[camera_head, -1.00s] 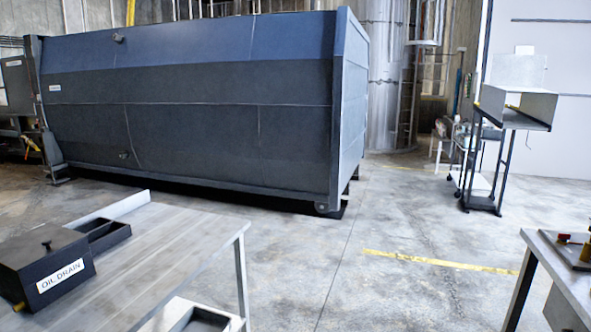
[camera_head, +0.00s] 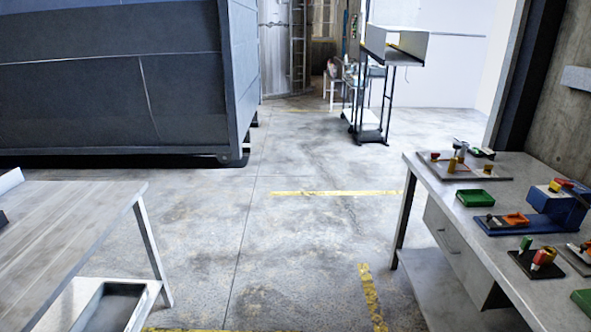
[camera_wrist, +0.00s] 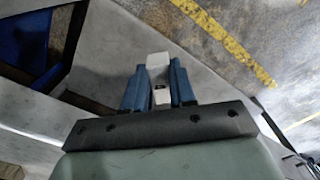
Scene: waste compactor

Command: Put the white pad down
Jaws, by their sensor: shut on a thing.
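The white pad (camera_wrist: 158,60) is a small pale block in the wrist view, sticking out a little beyond the fingertips. My gripper (camera_wrist: 159,78) has two blue fingers, shut on the pad from both sides. The lower part of the pad is partly hidden between the fingers. The pad is held in the air, apart from any surface as far as I can see. Neither the gripper nor the pad shows in the head view.
A workbench (camera_head: 436,187) at the right carries green trays (camera_head: 475,198), a blue fixture (camera_head: 552,212) and small parts. A wooden-topped table (camera_head: 60,225) stands at the left. The dark compactor container (camera_head: 110,90) is behind it. Floor between the tables is clear.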

